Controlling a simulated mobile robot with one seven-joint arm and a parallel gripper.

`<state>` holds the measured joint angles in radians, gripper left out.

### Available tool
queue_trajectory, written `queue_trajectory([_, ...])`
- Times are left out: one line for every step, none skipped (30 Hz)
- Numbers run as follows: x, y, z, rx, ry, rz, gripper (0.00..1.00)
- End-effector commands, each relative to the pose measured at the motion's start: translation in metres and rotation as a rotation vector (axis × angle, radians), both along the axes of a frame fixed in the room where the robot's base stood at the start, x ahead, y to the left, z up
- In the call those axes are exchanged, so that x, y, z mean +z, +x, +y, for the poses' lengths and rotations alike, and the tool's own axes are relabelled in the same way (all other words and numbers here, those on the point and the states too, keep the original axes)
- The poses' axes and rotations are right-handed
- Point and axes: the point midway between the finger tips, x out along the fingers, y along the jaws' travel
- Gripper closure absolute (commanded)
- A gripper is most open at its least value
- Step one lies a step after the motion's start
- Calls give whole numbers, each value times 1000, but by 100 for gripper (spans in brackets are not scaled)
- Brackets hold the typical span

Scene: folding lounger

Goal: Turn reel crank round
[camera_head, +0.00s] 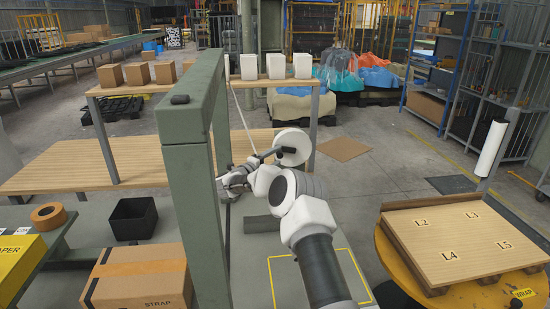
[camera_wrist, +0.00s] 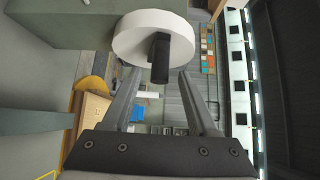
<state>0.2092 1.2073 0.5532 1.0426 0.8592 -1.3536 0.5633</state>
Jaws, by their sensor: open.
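The white round reel (camera_wrist: 150,32) shows at the top of the wrist view, beside a grey-green surface. Its black crank handle (camera_wrist: 160,58) sticks out toward my gripper (camera_wrist: 159,73). My gripper is open, with one finger on either side of the handle's near end in the picture. I see gaps on both sides, and no contact shows. In the head view, the end of my arm (camera_head: 234,180) is beside the green frame (camera_head: 190,160).
The green frame's upright stands close left of my arm. A wooden bench (camera_head: 90,165) runs behind it, with small boxes on its upper shelf. A cardboard box (camera_head: 138,278) and black bin (camera_head: 133,218) stand at front left. A yellow-rimmed turntable (camera_head: 395,270) is at right.

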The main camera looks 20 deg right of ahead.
Motion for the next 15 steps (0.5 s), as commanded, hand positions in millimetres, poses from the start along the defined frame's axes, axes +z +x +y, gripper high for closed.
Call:
queue_trajectory([0,1,-1,0,0,0,40])
queue_trajectory([0,1,-2,0,0,0,40])
queue_trajectory([0,1,-2,1,-1,1,40])
queue_trajectory([0,1,-2,1,-1,1,40])
queue_trajectory([0,1,-2,1,-1,1,40])
queue_trajectory([0,1,-2,1,-1,1,40])
queue_trajectory([0,1,-2,1,-1,1,40])
queue_trajectory([0,1,-2,1,-1,1,40])
queue_trajectory([0,1,-2,1,-1,1,40])
queue_trajectory([0,1,-2,0,0,0,46])
queue_trajectory([0,1,-2,0,0,0,51])
queue_trajectory([0,1,-2,0,0,0,58])
queue_trajectory([0,1,-2,0,0,0,64])
queue_trajectory([0,1,-2,0,0,0,69])
queue_trajectory([0,1,-2,0,0,0,76])
